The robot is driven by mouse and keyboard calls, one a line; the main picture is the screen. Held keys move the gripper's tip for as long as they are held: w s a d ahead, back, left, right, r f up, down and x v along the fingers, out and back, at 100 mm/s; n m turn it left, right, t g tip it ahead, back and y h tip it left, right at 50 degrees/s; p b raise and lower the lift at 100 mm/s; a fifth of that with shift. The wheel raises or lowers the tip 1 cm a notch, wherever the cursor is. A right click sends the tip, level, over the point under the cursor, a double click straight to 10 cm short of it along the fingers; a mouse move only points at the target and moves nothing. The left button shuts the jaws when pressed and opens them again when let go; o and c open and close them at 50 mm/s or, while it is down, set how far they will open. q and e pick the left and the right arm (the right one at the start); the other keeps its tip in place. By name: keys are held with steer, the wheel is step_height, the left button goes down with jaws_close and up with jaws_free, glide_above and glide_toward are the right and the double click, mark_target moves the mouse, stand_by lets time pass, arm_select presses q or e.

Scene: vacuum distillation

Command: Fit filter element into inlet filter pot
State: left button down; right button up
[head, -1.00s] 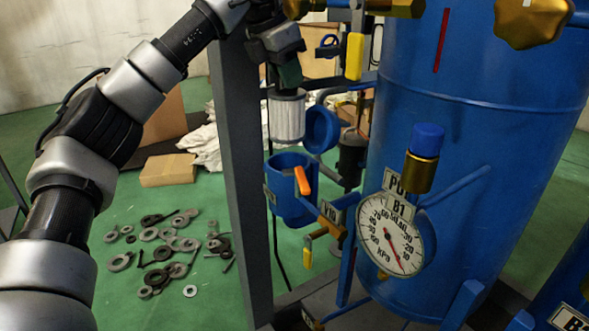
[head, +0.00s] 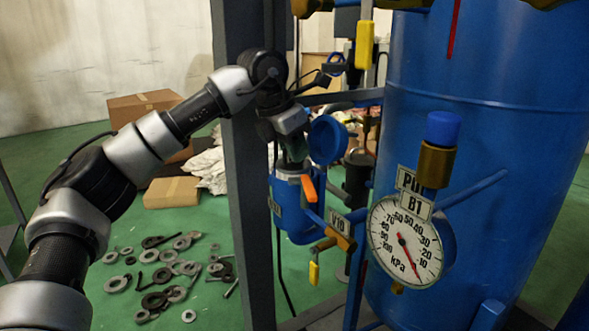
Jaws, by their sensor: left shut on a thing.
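The blue inlet filter pot (head: 297,218) hangs beside the grey upright post, its blue lid (head: 327,140) swung open at its upper right. My left gripper (head: 294,155) points down just above the pot's mouth and is shut on the filter element (head: 292,173). Only the top of the white filter element shows; its lower part is hidden inside the pot. I cannot tell whether it touches the bottom. My right gripper is not in view.
A grey post (head: 240,160) stands just left of the pot. An orange-handled valve (head: 309,189) sits at the pot's front. The large blue tank (head: 480,140) and pressure gauge (head: 405,240) are to the right. Loose metal parts (head: 170,270) and boxes lie on the green floor.

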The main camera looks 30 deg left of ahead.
arm_select(q)
steer(key=shift+f+b, duration=0.3)
steer(key=shift+f, duration=1.2)
steer(key=shift+f, duration=0.15)
steer(key=c, duration=1.1)
jaws_free()
